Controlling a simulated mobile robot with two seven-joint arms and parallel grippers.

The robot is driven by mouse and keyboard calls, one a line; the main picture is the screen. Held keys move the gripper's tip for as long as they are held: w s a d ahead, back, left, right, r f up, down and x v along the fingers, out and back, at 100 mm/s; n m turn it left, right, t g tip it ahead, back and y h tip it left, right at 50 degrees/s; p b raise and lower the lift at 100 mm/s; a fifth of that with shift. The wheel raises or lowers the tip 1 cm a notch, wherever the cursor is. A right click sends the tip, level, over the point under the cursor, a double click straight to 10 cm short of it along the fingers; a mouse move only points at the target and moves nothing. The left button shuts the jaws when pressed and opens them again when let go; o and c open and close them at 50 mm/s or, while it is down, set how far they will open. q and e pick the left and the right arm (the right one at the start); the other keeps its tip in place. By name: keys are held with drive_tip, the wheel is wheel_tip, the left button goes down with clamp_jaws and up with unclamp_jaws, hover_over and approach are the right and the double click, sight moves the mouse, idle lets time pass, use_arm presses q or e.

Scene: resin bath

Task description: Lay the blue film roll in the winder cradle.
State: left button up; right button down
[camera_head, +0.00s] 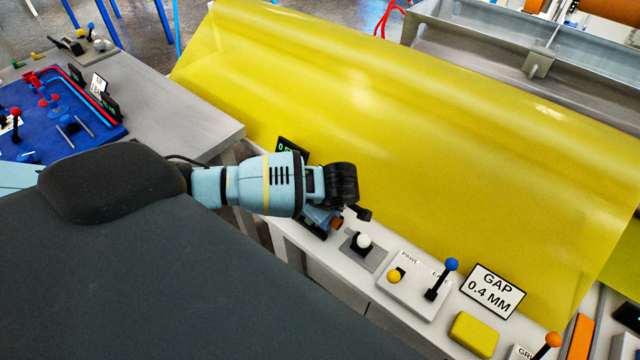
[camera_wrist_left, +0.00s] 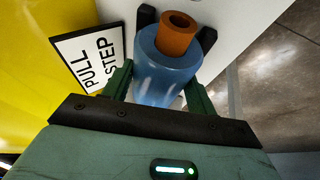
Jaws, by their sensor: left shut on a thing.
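The blue film roll (camera_wrist_left: 163,85) has an orange core (camera_wrist_left: 178,35) sticking out of its far end. My left gripper (camera_wrist_left: 160,92) is shut on it, with one green finger on each side. In the head view my left gripper (camera_head: 325,216) is low over the white ledge, and only a little of the roll and its orange core (camera_head: 337,223) shows. Two black uprights, which look like the winder cradle (camera_wrist_left: 147,16), stand on either side of the core's end. I cannot tell whether the roll rests on them. My right gripper is out of view.
A large yellow film sheet (camera_head: 400,130) slopes close behind the ledge. A PULL STEP sign (camera_wrist_left: 88,57) is beside the roll. A white-knobbed lever (camera_head: 364,241), a blue-knobbed lever (camera_head: 452,265) and a GAP sign (camera_head: 492,291) stand to the right along the ledge.

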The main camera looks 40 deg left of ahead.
use_arm(q)
drive_tip(key=shift+s+f, duration=0.15)
drive_tip(key=shift+f, duration=0.3)
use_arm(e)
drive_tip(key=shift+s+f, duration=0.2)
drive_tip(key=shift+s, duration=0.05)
use_arm(q)
drive_tip(key=o, duration=1.1)
drive_tip(key=shift+f, duration=0.2)
drive_tip(key=shift+o, duration=0.4)
drive_tip(key=shift+s+f, duration=0.1)
drive_tip(key=shift+f, duration=0.05)
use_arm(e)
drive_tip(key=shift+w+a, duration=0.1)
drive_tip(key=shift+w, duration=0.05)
use_arm(q)
drive_tip(key=shift+d+r, duration=0.1)
drive_tip(key=shift+r, duration=0.15)
drive_tip(key=p+v, duration=0.1)
drive_tip(key=v, duration=1.2)
drive_tip(key=shift+w+a+r, duration=0.25)
drive_tip(key=shift+w, duration=0.15)
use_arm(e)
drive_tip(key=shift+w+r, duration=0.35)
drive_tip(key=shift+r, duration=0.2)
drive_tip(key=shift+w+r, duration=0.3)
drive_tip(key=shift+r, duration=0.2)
